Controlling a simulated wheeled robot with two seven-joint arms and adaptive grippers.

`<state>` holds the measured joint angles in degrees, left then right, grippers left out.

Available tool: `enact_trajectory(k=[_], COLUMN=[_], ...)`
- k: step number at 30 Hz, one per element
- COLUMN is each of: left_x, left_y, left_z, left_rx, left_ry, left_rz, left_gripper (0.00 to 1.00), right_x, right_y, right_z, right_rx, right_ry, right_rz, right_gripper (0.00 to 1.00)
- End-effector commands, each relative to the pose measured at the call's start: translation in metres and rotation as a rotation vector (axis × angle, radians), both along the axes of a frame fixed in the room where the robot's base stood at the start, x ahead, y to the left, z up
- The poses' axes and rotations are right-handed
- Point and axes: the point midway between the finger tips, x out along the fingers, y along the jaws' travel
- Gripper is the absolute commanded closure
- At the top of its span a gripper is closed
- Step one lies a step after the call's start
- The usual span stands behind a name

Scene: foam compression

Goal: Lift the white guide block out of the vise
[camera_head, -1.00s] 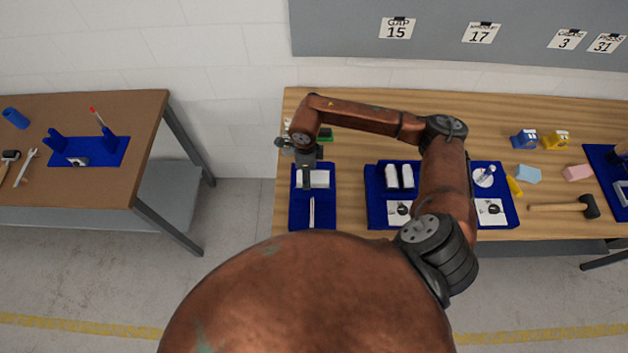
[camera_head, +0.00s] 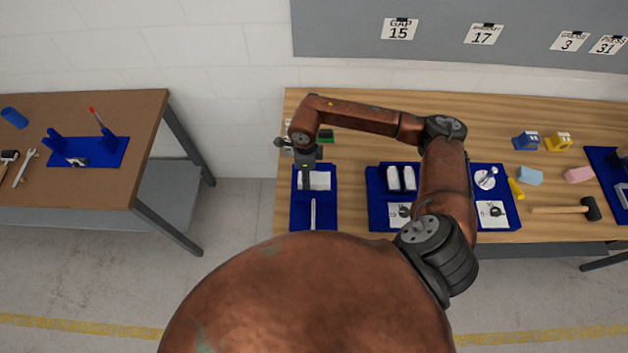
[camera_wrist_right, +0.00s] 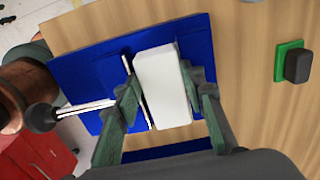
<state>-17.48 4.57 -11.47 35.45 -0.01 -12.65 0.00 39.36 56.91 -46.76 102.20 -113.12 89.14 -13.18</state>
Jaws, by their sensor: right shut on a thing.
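The white guide block (camera_wrist_right: 163,100) is a pale rectangular block between the two green-grey fingers of my right gripper (camera_wrist_right: 160,76) in the right wrist view. The gripper is shut on it. In the head view, my right gripper (camera_head: 308,172) points down over the left part of the long bench, above a blue tray (camera_head: 298,212). A metal rod with a dark round knob (camera_wrist_right: 41,118) lies left of the fingers, seemingly part of the vise. Dark edges flank the block; whether it is clear of the vise jaws I cannot tell. My left gripper is out of view.
A green box with a dark top (camera_wrist_right: 289,60) stands right of the gripper in the wrist view. Another blue tray (camera_head: 377,220), a mallet (camera_head: 590,208) and coloured blocks lie further right. A separate brown bench (camera_head: 110,190) stands left, across a floor gap.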

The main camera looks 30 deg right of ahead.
Motion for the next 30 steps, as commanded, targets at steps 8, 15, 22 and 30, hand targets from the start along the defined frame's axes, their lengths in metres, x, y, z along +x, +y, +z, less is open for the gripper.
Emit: enact_trajectory(k=[8, 15, 22, 30], left_x=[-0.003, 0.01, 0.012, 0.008], left_y=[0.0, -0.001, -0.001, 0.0], left_z=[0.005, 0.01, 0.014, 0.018], left_rx=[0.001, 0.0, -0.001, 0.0], left_ry=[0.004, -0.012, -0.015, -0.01], left_rz=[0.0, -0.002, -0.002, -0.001], left_gripper=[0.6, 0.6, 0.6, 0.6], right_x=[0.002, 0.002, 0.001, 0.001], right_y=[-0.001, -0.001, 0.0, 0.0], right_z=[0.014, 0.025, 0.036, 0.049], right_rx=[0.0, -0.001, -0.001, -0.001], right_ry=[-0.004, -0.004, -0.003, -0.003], right_rz=[-0.001, -0.002, -0.001, 0.0], right_gripper=[0.92, 0.92, 0.92, 0.92])
